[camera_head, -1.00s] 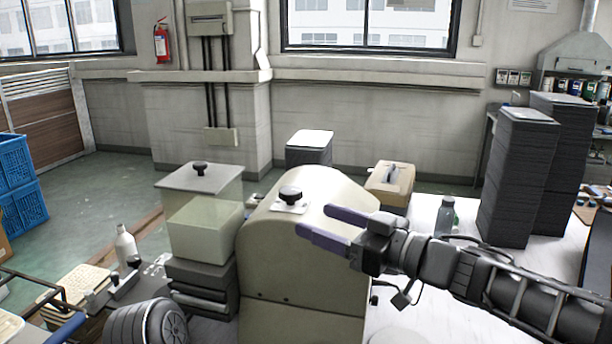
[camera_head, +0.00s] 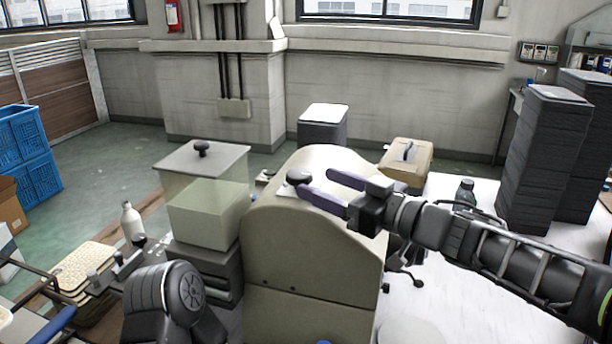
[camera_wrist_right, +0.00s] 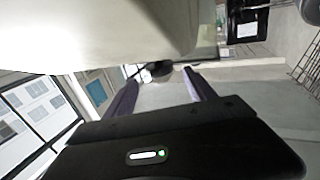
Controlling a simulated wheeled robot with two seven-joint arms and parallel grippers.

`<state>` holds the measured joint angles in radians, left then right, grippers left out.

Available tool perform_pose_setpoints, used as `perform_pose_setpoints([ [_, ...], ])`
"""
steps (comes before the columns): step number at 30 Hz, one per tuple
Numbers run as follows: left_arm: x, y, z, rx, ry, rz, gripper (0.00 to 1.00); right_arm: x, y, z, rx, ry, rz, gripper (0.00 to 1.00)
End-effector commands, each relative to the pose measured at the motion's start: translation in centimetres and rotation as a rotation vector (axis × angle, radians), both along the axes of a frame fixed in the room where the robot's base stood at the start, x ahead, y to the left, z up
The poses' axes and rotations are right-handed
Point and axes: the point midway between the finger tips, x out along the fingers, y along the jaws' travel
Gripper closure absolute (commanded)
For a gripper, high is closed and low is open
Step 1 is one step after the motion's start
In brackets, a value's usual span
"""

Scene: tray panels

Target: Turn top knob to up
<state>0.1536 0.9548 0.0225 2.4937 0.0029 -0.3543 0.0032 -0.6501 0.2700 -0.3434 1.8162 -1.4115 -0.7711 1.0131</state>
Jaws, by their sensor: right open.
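The black top knob (camera_head: 298,177) sits on a small pale plate on the curved top of a beige machine housing (camera_head: 312,240). My right gripper (camera_head: 316,182) reaches in from the right, its purple fingers open and pointing left at the knob. The nearer fingertip overlaps the knob's lower edge in the head view; I cannot tell if they touch. In the right wrist view a dark knob (camera_wrist_right: 158,69) shows between the two fingertips, beyond or at their ends. The knob's pointing direction is not readable.
A beige case (camera_head: 405,165) and a dark stack (camera_head: 322,125) stand behind. A bottle (camera_head: 464,194) and tall dark stacks (camera_head: 545,150) are at right.

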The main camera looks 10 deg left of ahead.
Motion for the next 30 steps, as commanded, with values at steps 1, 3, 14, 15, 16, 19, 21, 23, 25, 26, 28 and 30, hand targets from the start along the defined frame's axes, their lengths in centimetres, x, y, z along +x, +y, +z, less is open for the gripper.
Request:
perform_pose_setpoints([
  [1,0.0,0.0,0.2,0.001,0.000,0.000,1.00,0.4,0.9,0.0,-0.001,0.002,0.002,0.36],
  [3,0.0,0.0,0.4,0.001,0.001,0.001,1.00,0.8,1.9,0.0,-0.002,0.000,0.003,0.36],
  [14,-0.1,0.0,0.6,0.003,0.003,0.001,1.00,2.1,4.2,0.0,0.000,-0.001,-0.001,0.36],
  [15,-0.1,0.0,0.6,0.003,0.003,0.001,1.00,2.1,4.2,0.0,0.000,-0.001,-0.001,0.36],
  [16,-0.1,0.1,0.6,0.003,0.003,0.001,1.00,2.1,4.2,0.0,0.000,-0.001,-0.001,0.36],
  [19,-0.1,0.0,0.6,0.003,0.003,0.001,1.00,2.1,4.2,0.0,0.000,-0.001,-0.001,0.36],
  [21,-0.1,0.0,0.6,0.003,0.003,0.001,1.00,2.1,4.2,0.0,0.000,0.000,-0.001,0.42],
  [23,-0.1,0.0,0.6,0.002,0.003,0.001,1.00,2.1,4.2,0.0,0.000,0.000,0.000,0.47],
  [25,-0.1,0.0,0.6,0.002,0.003,0.001,1.00,2.1,4.2,0.0,0.000,0.000,0.000,0.52],
  [26,-0.1,0.0,0.6,0.002,0.003,0.001,1.00,2.1,4.2,0.0,0.000,0.000,0.000,0.55],
  [28,-0.1,0.0,0.6,0.002,0.003,0.001,1.00,2.1,4.2,0.0,0.000,0.000,0.000,0.61],
  [30,-0.1,0.0,0.6,0.002,0.003,0.001,1.00,2.0,4.2,0.0,0.000,0.000,0.000,0.66],
])
